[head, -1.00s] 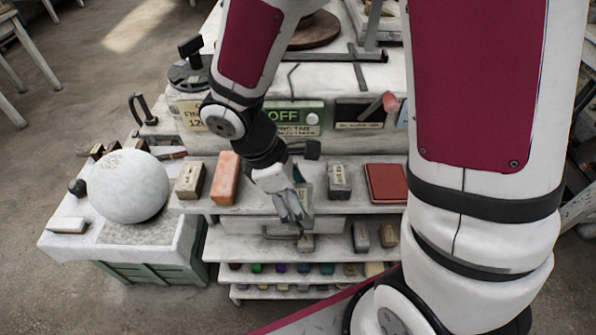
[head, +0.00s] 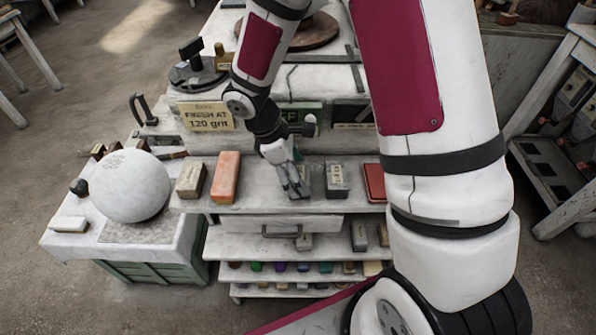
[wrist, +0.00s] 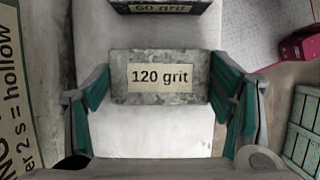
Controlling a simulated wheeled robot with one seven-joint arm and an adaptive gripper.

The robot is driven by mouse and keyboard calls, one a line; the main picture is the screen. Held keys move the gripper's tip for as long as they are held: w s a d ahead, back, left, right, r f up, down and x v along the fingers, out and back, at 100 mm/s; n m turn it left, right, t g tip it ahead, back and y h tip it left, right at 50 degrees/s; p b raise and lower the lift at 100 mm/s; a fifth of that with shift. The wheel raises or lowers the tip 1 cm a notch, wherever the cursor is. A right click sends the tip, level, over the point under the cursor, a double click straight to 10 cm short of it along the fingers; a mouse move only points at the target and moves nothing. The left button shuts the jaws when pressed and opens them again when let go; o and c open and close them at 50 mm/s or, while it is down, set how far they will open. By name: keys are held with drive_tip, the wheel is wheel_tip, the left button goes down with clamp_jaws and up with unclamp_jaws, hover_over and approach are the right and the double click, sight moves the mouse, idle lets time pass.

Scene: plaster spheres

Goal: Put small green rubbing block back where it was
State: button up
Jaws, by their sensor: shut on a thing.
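My gripper (head: 296,186) is shut on a small grey-green block labelled "120 grit" (wrist: 159,94). The wrist view shows the block between the two green-padded fingers, label facing the camera and upright in the picture. In the head view the gripper hangs over the upper shelf (head: 262,200), between the orange block and a grey block, and the fingers hide most of the held block. I cannot tell whether the block touches the shelf.
A "60 grit" block (wrist: 160,7) is close by in the wrist view. A plaster sphere (head: 129,187) stands left.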

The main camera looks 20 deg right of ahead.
drive_tip(key=o, duration=1.2)
drive_tip(key=b+v, duration=0.1)
drive_tip(key=v, duration=1)
drive_tip(key=shift+s+d+r+m+t+y, duration=0.65)
drive_tip(key=shift+s+r+m+t, duration=0.5)
drive_tip(key=shift+s+r+m, duration=1.4)
drive_tip(key=shift+s+d+r+m+t+y, duration=0.7)
drive_tip(key=shift+s+r+m+t, duration=0.5)
drive_tip(key=shift+s+r+m, duration=1.35)
drive_tip(key=shift+s+d+r+m+t+y, duration=0.65)
drive_tip(key=shift+s+r+m+t, duration=0.8)
drive_tip(key=shift+s+r, duration=1.9)
drive_tip(key=shift+m+g, duration=0.25)
drive_tip(key=shift+g, duration=0.05)
